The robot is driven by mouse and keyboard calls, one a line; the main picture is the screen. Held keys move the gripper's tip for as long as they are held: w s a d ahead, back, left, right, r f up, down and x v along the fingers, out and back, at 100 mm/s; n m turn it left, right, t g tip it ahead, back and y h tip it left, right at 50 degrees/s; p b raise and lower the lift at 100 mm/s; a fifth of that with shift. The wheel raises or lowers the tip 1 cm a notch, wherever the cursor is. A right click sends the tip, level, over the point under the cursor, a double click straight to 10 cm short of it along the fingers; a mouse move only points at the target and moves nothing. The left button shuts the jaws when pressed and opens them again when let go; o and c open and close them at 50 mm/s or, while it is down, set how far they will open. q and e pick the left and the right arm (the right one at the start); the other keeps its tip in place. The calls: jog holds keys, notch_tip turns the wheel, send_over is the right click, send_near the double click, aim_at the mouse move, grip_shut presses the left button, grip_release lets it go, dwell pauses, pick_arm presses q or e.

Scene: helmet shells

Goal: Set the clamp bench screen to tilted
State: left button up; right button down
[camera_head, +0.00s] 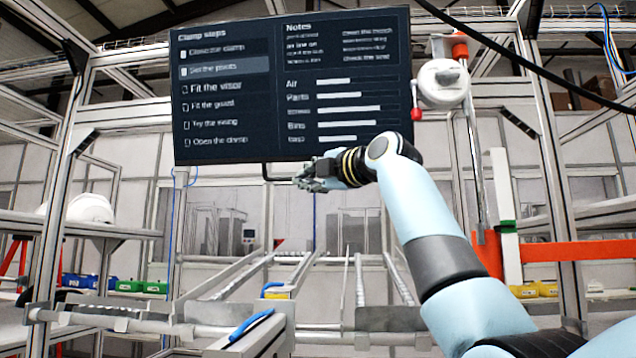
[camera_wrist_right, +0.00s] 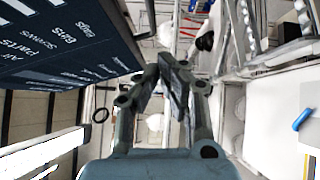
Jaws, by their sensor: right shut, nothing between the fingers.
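The clamp bench screen (camera_head: 292,140) is a wide dark panel with "Clamp steps" and "Notes" text. It hangs high in the head view, its face towards me; I cannot tell its exact tilt. A thin dark bar (camera_head: 265,172) bends down below its lower edge. My right gripper (camera_head: 304,181) is shut and empty just under the screen's lower edge, at the bar's right end. I cannot tell whether it touches the bar. In the right wrist view the closed fingers (camera_wrist_right: 172,80) are beside the screen (camera_wrist_right: 60,45), which fills the upper left. My left gripper is not in view.
A white round device with a red knob (camera_head: 441,84) hangs right of the screen. Metal frame posts (camera_head: 77,150) stand at both sides. Rails and a crossbar (camera_head: 130,322) lie below. A white helmet shell (camera_head: 90,208) sits on the left shelf. A black cable crosses the upper right.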

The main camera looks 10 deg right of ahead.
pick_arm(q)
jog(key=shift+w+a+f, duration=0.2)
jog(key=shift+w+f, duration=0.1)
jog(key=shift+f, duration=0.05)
pick_arm(e)
jog(key=shift+a+v, duration=0.1)
jog(key=shift+v, duration=0.85)
jog(key=shift+a+v, duration=0.15)
jog(key=shift+v, duration=0.85)
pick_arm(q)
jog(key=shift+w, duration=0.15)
pick_arm(e)
jog(key=shift+r, duration=0.1)
